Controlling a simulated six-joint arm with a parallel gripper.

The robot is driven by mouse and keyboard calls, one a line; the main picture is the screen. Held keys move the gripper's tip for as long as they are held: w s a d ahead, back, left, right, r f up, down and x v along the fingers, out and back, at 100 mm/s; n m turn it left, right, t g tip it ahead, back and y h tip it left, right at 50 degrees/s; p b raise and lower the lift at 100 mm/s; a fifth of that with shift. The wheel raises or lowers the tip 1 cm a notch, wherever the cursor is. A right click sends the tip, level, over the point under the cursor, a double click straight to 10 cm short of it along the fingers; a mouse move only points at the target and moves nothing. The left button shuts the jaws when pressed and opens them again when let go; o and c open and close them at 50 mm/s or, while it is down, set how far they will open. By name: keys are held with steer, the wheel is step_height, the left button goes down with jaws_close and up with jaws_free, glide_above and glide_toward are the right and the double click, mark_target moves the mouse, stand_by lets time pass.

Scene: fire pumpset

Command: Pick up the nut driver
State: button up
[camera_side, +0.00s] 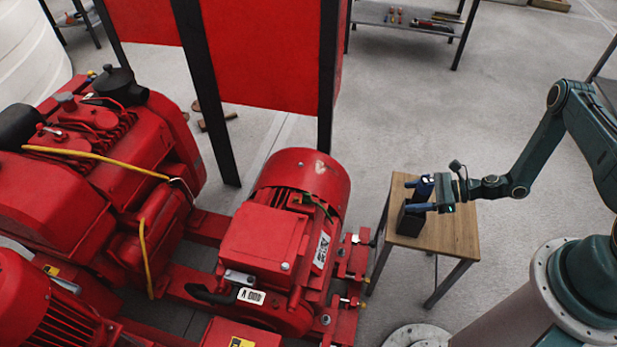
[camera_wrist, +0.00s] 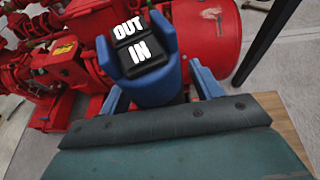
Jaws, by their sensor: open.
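A blue tool with a black panel lettered OUT and IN, which I take for the nut driver (camera_wrist: 152,92), stands in the middle of the wrist view. My gripper's blue fingers (camera_wrist: 162,90) lie on either side of it, open; I cannot tell whether they touch it. In the side view my gripper (camera_side: 421,195) reaches in from the right, just above a black holder (camera_side: 409,223) on a small wooden table (camera_side: 455,235). There the tool is hard to tell from the blue fingers, and its lower part is hidden.
A red motor and pump set (camera_side: 265,235) stands close to the left of the table. A red panel on dark posts (camera_side: 262,60) rises behind it. A shelf with small items (camera_side: 410,18) is at the back. Bare concrete floor lies behind the table.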

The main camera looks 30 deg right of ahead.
steer(key=c, duration=1.2)
steer(key=shift+c, duration=0.2)
steer(key=shift+r, duration=0.2)
step_height(320, 180, up, 20)
steer(key=shift+f, duration=0.1)
stand_by(0.5)
